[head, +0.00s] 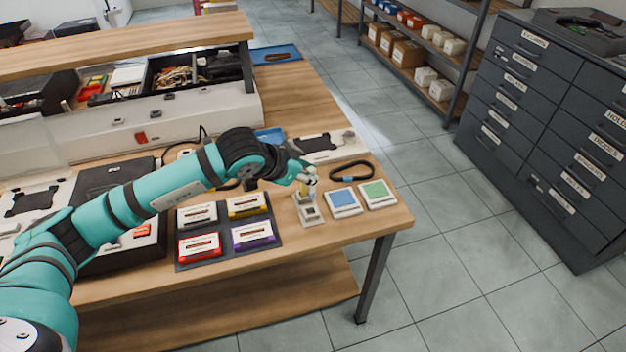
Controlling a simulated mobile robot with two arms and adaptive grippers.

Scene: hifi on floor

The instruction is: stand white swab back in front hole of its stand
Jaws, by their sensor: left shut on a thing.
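My left gripper (307,180) is above the small pale stand (311,214) near the table's front right corner. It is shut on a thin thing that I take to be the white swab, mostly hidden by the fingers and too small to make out. A yellowish piece shows just below the fingers, at the back of the stand. From this view I cannot tell whether the swab is in a hole or above it. The stand's holes are too small to tell apart. My right gripper is not in view.
Right of the stand lie a blue pad (345,202) and a green pad (377,194), with a black belt loop (351,171) behind. Left is a dark tray (184,262) holding several cassettes. The table's front edge is close to the stand.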

